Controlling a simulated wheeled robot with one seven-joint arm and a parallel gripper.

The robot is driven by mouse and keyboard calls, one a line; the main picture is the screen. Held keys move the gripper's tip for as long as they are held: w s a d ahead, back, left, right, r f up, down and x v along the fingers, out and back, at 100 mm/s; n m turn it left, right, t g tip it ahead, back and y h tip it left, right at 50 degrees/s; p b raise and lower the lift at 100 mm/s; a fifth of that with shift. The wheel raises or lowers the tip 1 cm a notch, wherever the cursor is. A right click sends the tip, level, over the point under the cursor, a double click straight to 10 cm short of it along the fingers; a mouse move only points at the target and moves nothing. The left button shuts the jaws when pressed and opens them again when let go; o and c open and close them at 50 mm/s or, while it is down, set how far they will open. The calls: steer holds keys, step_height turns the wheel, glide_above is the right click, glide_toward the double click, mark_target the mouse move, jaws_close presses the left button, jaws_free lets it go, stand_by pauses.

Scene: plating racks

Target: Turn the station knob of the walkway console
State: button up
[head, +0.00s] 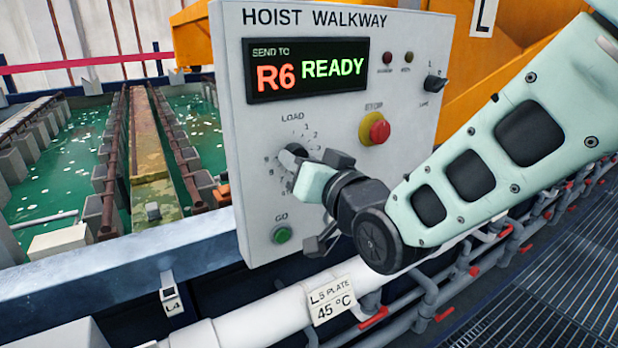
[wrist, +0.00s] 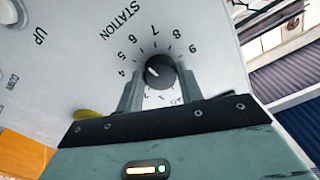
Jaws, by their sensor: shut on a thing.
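The walkway console (head: 340,215) is a white upright panel headed HOIST WALKWAY, and its display (head: 306,70) reads SEND TO R6 READY. The station knob (head: 291,155) is small, round and dark, with numbers around it, partly hidden by my gripper (head: 303,163). In the wrist view the knob (wrist: 160,72) sits between the two fingertips of my gripper (wrist: 160,82), which is shut on it. The white mark on the knob points to the upper left in that view, and I cannot tell exactly which number it meets.
A red stop button (head: 378,129) on a yellow base is right of the knob. A green GO button (head: 282,235) is below it. A small switch (head: 433,83) is at upper right. A white pipe (head: 270,315) runs below the console. Green tanks (head: 60,165) lie to the left.

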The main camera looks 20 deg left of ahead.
steer(key=shift+f+m+b, duration=0.1)
steer(key=shift+m+b, duration=0.5)
steer(key=o, duration=1)
steer(key=b+v, duration=0.4)
steer(key=v, duration=1.3)
steer(key=shift+s+d, duration=0.15)
steer(key=shift+s, duration=0.1)
